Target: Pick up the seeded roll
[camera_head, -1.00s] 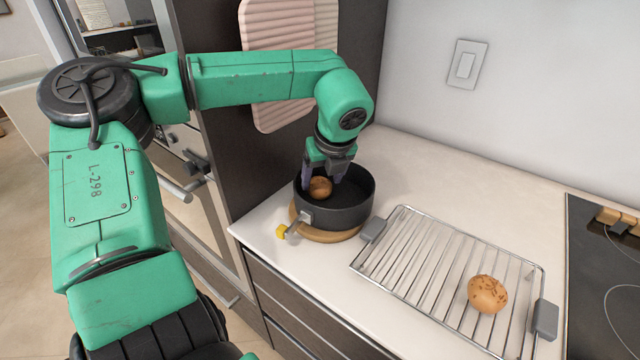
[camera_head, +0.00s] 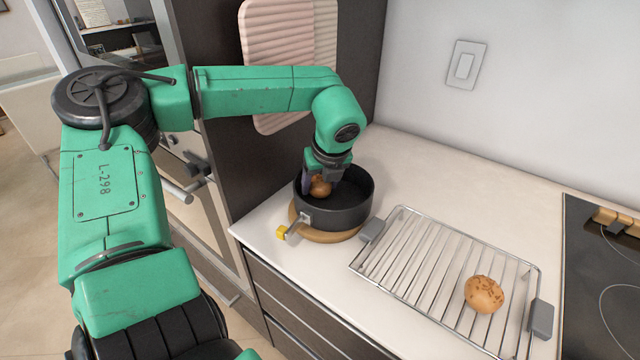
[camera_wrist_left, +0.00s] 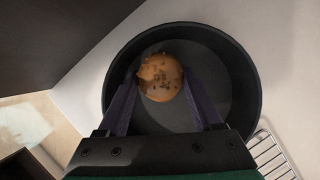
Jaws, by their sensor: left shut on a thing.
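The seeded roll (camera_head: 320,187), round and brown, is inside a dark pot (camera_head: 345,214). In the left wrist view the roll (camera_wrist_left: 160,77) shows dark specks on its top and sits between my purple fingers. My left gripper (camera_head: 322,186) reaches down into the pot and is shut on this roll. The fingers partly hide the roll in the head view. I cannot tell whether the roll touches the pot's bottom. My right gripper is not in view.
The pot stands on a round wooden board (camera_head: 330,237) near the counter's left edge. A wire rack (camera_head: 420,262) to the right holds another roll (camera_head: 484,294) with brown flecks. A dark cooktop (camera_head: 600,270) is at far right. A dark cabinet side stands behind my arm.

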